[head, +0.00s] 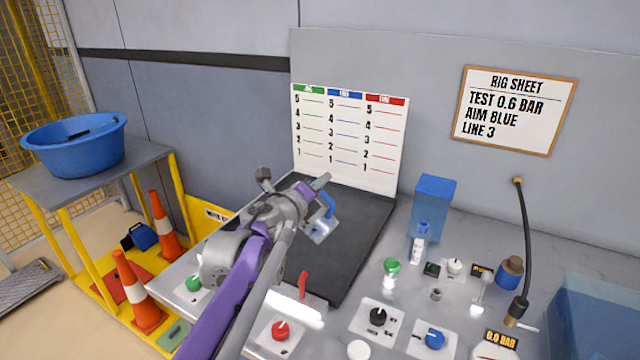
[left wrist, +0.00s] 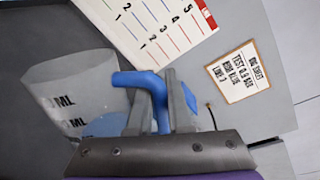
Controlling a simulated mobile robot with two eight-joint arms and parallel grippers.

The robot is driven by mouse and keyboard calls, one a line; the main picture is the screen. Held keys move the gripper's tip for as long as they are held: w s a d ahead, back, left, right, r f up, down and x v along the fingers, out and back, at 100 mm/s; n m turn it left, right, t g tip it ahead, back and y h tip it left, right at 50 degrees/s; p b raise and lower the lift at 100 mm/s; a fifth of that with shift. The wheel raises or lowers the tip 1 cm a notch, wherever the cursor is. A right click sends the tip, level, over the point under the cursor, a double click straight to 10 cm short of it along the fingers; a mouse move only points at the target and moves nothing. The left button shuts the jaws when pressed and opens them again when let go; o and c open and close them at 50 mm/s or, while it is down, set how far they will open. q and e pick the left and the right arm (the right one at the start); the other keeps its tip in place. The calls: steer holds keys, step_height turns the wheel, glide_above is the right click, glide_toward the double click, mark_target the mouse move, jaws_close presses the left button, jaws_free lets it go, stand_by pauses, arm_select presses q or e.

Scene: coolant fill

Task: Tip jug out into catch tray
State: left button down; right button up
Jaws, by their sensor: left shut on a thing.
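My left gripper (head: 316,196) is shut on the blue handle of a clear jug (head: 319,231). In the left wrist view the fingers (left wrist: 152,105) close around that handle, and the jug (left wrist: 62,90) shows ML markings and a blue patch low down; I cannot tell how much liquid it holds. The jug is above a dark, flat tray (head: 352,262) on the bench, which looks like the catch tray; I see no clear pool in it. My arm hides part of the tray and jug. My right gripper is not in view.
A board with green, blue and red line scales (head: 349,140) stands behind the tray. Knobs, small bottles and a blue tank (head: 433,205) crowd the bench at right. A black hose (head: 526,240) stands farther right. A blue basin (head: 75,150) sits on a side table at left.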

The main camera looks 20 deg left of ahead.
arm_select(q)
steer(key=shift+a+r, duration=0.1)
steer(key=shift+w+a+r+n+h, duration=0.1)
steer(key=shift+a+r+n+h, duration=0.2)
steer(key=shift+a+r+n, duration=0.55)
steer(key=shift+r, duration=0.1)
stand_by(0.6)
steer(key=shift+a+n, duration=0.2)
steer(key=shift+n, duration=0.05)
steer(key=shift+w+a+r+n+p, duration=0.15)
steer(key=shift+a+r+n+p, duration=0.15)
steer(key=shift+a+r+n, duration=0.45)
steer(key=shift+a+f, duration=0.1)
steer(key=shift+a, duration=0.1)
